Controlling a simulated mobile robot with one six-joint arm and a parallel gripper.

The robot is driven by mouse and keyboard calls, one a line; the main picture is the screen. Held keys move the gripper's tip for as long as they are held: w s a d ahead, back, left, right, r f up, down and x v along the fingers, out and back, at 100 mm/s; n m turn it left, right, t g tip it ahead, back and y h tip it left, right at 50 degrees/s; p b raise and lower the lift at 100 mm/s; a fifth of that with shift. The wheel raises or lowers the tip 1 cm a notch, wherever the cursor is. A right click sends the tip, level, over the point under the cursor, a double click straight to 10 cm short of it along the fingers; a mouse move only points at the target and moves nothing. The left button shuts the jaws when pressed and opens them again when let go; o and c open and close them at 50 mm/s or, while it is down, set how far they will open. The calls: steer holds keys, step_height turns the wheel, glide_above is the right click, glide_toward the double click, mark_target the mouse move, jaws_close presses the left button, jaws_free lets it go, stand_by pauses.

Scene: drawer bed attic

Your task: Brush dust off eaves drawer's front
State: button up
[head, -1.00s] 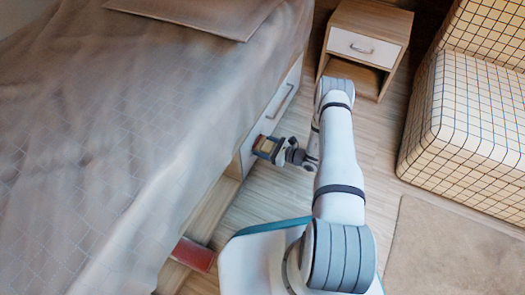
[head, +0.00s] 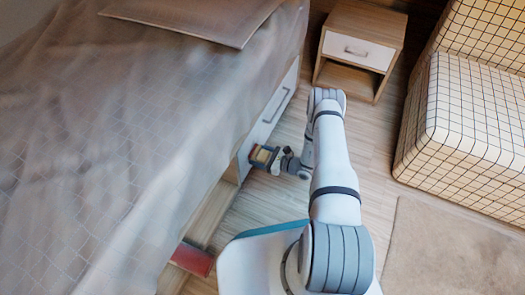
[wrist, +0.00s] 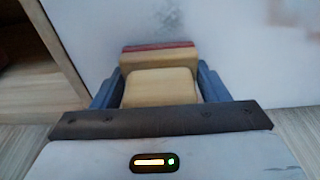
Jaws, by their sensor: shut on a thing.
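The white drawer front (head: 262,130) is set in the side of the bed and has a grey bar handle (head: 277,105). In the wrist view the white front (wrist: 225,25) fills the top and carries grey dusty smudges (wrist: 166,14). My gripper (head: 262,158) is low beside the near end of the front. Its blue fingers are shut on a tan block-shaped brush (wrist: 160,88) with a dark red far edge. The brush's far edge is at or very close to the front; I cannot tell whether it touches.
An open wooden bay (head: 212,208) lies left of the drawer, with a red object (head: 192,258) near it. A nightstand (head: 361,45) stands beyond the arm. A checked armchair (head: 465,120) and a beige rug (head: 450,250) are at right. Wood floor lies between.

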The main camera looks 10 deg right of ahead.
mark_target(247, 162)
steer(key=shift+s+a+p, duration=0.6)
steer(key=shift+s+a, duration=0.9)
steer(key=shift+s, duration=0.3)
steer(key=shift+c, duration=0.3)
steer(key=f+v, duration=0.1)
steer(key=v, duration=0.5)
steer(key=shift+d, duration=0.2)
steer(key=shift+f+v, duration=0.2)
steer(key=shift+v, duration=1.2)
steer(key=shift+r, duration=0.15)
